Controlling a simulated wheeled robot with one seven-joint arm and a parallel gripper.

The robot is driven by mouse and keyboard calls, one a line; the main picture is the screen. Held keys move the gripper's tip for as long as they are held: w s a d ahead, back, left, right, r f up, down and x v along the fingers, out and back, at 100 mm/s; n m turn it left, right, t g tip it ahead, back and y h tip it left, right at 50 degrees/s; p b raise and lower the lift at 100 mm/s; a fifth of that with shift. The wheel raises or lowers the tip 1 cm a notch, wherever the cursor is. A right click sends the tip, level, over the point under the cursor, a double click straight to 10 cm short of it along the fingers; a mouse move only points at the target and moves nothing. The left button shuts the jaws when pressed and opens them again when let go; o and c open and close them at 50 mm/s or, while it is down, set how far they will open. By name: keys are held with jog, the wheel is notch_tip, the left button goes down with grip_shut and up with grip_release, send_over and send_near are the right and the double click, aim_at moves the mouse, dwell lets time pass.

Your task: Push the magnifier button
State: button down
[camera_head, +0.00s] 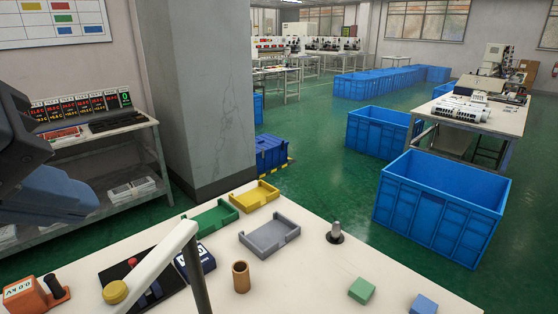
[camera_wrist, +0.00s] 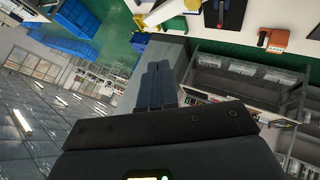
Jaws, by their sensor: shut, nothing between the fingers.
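My gripper (camera_wrist: 158,67) shows in the wrist view with its blue-grey fingers together and empty, apart from the table things. In the head view, dark blue-grey parts of my arm fill the left edge; the fingertips cannot be made out there. A white curved bar (camera_head: 165,262), perhaps the magnifier's frame, crosses the front left of the table. A round yellow button (camera_head: 115,292) sits by a dark panel (camera_head: 143,271) under it. I cannot tell which button belongs to the magnifier; no magnifier marking is readable.
An orange meter (camera_head: 24,295) stands at the table's left front. Green (camera_head: 211,219), yellow (camera_head: 255,196) and grey (camera_head: 270,237) trays, a brown cylinder (camera_head: 241,277) and a metal post (camera_head: 336,232) stand on the table. A shelf (camera_head: 130,196) and a pillar (camera_head: 205,90) stand behind.

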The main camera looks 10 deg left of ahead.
jog(key=b, duration=0.2)
send_over(107, 300)
notch_tip(107, 300, down, 5)
jog(key=shift+f+b, duration=0.75)
jog(key=shift+b, duration=0.3)
jog(key=shift+f+b, duration=0.8)
jog(key=shift+b, duration=1.3)
dwell(1.6)
jog(key=shift+r, duration=0.85)
jog(key=shift+r, duration=0.1)
jog(key=shift+r, duration=2.4)
